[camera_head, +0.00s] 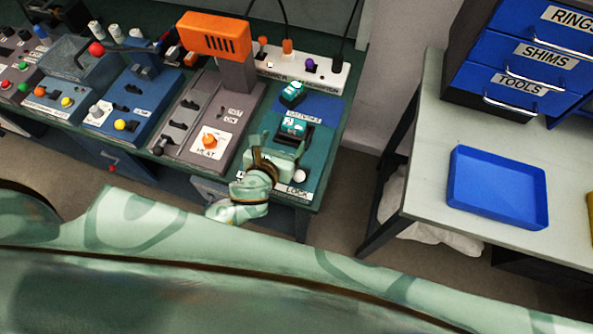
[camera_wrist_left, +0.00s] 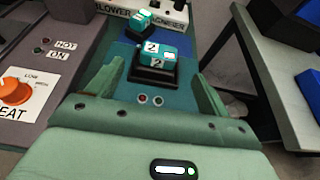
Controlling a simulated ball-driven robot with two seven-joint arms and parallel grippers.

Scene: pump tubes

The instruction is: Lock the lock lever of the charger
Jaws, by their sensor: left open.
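The charger (camera_head: 318,150) is a dark teal panel at the right end of the bench. A white knob (camera_head: 300,176), which looks like the lock lever's end, stands near its front edge above the LOCK label (camera_head: 297,190); the rest of the lever is hard to make out. A teal battery (camera_head: 293,127) sits in the black dock and also shows in the left wrist view (camera_wrist_left: 152,49), marked 2. My left gripper (camera_head: 278,143) is open and empty over the charger, its fingers on either side before the dock. The knob is not visible in the left wrist view. My right gripper is not in view.
The heat station (camera_head: 209,120) with an orange knob is to the left. A white power strip (camera_head: 300,70) runs behind. A gap separates the bench from the right table (camera_head: 420,180).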

